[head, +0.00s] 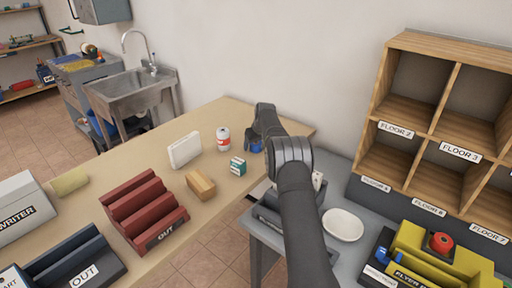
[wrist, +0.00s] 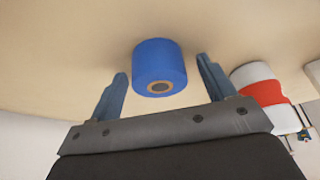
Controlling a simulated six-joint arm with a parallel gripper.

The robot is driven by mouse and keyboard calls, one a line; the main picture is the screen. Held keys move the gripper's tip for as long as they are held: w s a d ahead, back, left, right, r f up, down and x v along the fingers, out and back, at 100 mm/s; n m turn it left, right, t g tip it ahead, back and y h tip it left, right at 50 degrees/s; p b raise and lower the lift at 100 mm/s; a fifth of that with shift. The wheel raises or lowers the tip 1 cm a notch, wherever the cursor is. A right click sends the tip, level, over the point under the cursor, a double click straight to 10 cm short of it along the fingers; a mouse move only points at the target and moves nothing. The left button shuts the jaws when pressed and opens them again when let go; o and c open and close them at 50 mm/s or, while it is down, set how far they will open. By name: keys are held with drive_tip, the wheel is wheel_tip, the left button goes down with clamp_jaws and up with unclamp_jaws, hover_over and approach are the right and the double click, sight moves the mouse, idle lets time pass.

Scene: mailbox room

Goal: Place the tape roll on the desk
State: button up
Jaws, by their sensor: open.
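A blue tape roll (wrist: 160,62) with a brown core rests on the tan desk (wrist: 60,50), just past my open fingers in the wrist view. My gripper (wrist: 162,70) is empty, with one finger on each side of the roll's near end and a visible space at each side. In the head view the blue roll (head: 256,147) is partly hidden by my gripper (head: 254,138), near the right end of the desk (head: 130,165).
A red-and-white can (head: 223,139), a teal box (head: 237,166), a white box (head: 185,149) and a wooden block (head: 201,185) stand nearby. A dark red OUT rack (head: 145,212) is farther left. A grey table with a white dish (head: 343,225) and wooden cubbies (head: 440,110) are at right.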

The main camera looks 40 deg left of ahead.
drive_tip(key=c, duration=1.2)
drive_tip(key=shift+r, duration=0.1)
